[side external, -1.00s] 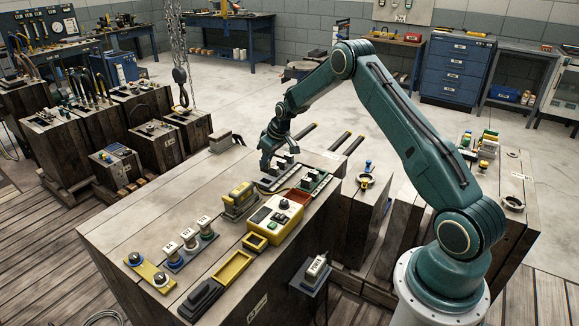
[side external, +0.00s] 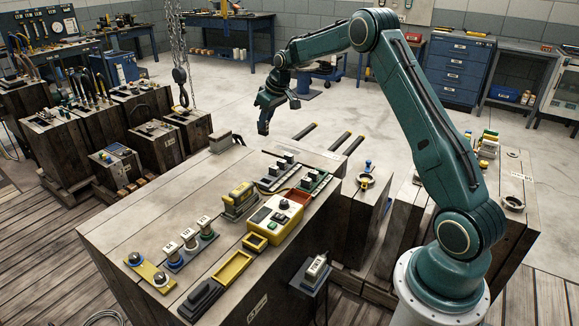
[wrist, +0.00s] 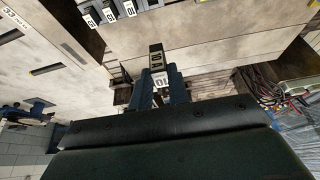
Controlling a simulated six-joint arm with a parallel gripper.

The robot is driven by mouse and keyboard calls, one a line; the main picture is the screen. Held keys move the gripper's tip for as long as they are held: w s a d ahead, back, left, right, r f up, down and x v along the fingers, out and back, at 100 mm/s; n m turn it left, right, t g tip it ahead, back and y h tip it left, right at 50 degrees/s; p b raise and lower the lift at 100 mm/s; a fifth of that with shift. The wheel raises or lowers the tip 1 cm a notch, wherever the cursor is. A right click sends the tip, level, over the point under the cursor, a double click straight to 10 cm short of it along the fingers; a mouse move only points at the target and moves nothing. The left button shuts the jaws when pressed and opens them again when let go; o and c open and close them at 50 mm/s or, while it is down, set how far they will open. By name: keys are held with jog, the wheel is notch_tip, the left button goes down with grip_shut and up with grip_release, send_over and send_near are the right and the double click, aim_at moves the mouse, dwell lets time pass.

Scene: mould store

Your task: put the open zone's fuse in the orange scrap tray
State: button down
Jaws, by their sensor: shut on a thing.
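My gripper (side external: 265,122) is raised above the far end of the wooden bench block, clear of it. In the wrist view my gripper (wrist: 161,88) is shut on a dark fuse (wrist: 157,58) marked "10 A", with a white label facing the camera. An orange-red tray (side external: 290,197) sits on the block, partly hidden behind the yellow control box (side external: 275,218). Fuses stand in a dark holder (side external: 278,172) and in a green-based holder (side external: 316,180). Which zone is open is too small to read.
A yellow tray (side external: 232,268), grey numbered pieces (side external: 188,238) and a yellow block (side external: 240,196) stand nearer on the block. A hook on chains (side external: 181,82) hangs at the left. Several white-labelled fuses (wrist: 109,14) line the top of the wrist view.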

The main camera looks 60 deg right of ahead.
dwell(0.6)
jog(key=shift+s+d+f+n+y, duration=0.1)
jog(key=shift+s+f+n+y, duration=0.2)
jog(key=shift+s+f+n, duration=0.3)
jog(key=s+f+n+g+y, duration=0.4)
jog(key=s+f+n, duration=0.6)
jog(key=n, duration=0.6)
jog(key=shift+s+a+f+n, duration=0.35)
jog(key=shift+s+a+n, duration=0.1)
jog(key=shift+s, duration=0.35)
jog(key=shift+f, duration=0.2)
jog(key=shift+f, duration=3.75)
